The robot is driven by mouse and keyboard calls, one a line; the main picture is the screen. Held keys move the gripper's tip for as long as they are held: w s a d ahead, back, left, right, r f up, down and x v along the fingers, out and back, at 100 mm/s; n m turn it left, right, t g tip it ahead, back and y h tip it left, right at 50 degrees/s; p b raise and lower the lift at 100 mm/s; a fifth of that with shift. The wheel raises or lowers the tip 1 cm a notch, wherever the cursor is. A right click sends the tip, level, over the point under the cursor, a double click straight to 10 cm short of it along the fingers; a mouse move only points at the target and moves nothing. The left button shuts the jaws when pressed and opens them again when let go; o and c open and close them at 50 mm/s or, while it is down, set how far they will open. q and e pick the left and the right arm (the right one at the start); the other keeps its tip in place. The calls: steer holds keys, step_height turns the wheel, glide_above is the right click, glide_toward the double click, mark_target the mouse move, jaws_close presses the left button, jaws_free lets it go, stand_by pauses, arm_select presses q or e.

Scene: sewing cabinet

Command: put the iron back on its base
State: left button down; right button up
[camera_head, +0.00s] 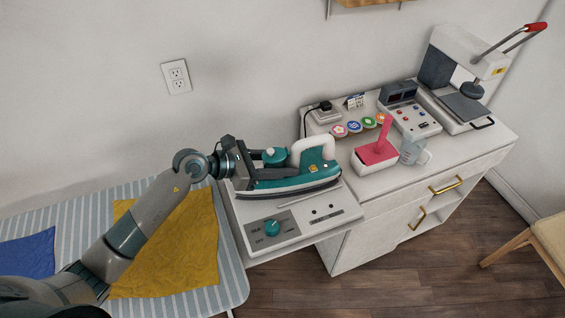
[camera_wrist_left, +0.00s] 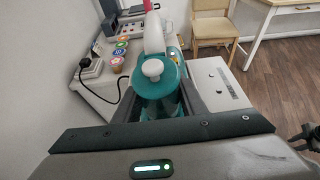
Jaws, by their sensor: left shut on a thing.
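The teal iron (camera_head: 297,180) with a white handle is in the head view, level over its white base (camera_head: 302,226). The base has a teal dial and sits at the left end of the cabinet. I cannot tell whether the iron's sole touches the base. My left gripper (camera_head: 247,163) is shut on the rear of the iron, beside its teal tank with a white knob. In the left wrist view the tank (camera_wrist_left: 160,88) shows between the two dark fingers. A dark part at the right edge there may be my right gripper (camera_wrist_left: 307,136); its jaws are unclear.
A striped ironing board (camera_head: 236,272) with yellow cloth (camera_head: 188,246) and blue cloth (camera_head: 28,255) lies left. On the white cabinet (camera_head: 385,190) stand a pink-topped box (camera_head: 376,157), a clear cup (camera_head: 412,152), round coloured pots, a control box (camera_head: 409,112) and a press (camera_head: 465,75).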

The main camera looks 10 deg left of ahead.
arm_select(q)
steer(key=shift+f+b, duration=0.4)
steer(key=shift+b, duration=0.05)
arm_select(e)
steer(key=shift+f, duration=0.45)
arm_select(q)
steer(key=c, duration=1)
jaws_free()
steer(key=shift+c, duration=0.2)
steer(key=shift+s+f, duration=0.1)
steer(key=shift+f, duration=0.2)
steer(key=b+v, duration=0.5)
steer(key=v, duration=0.8)
steer(key=shift+a, duration=0.2)
steer(key=shift+r+b+v, duration=0.25)
steer(key=shift+b+v, duration=0.4)
steer(key=shift+v, duration=1.45)
arm_select(e)
steer(key=w+a+f+t, duration=0.1)
steer(key=w+a+f, duration=0.1)
steer(key=w+f, duration=0.3)
arm_select(q)
steer(key=shift+d, duration=0.1)
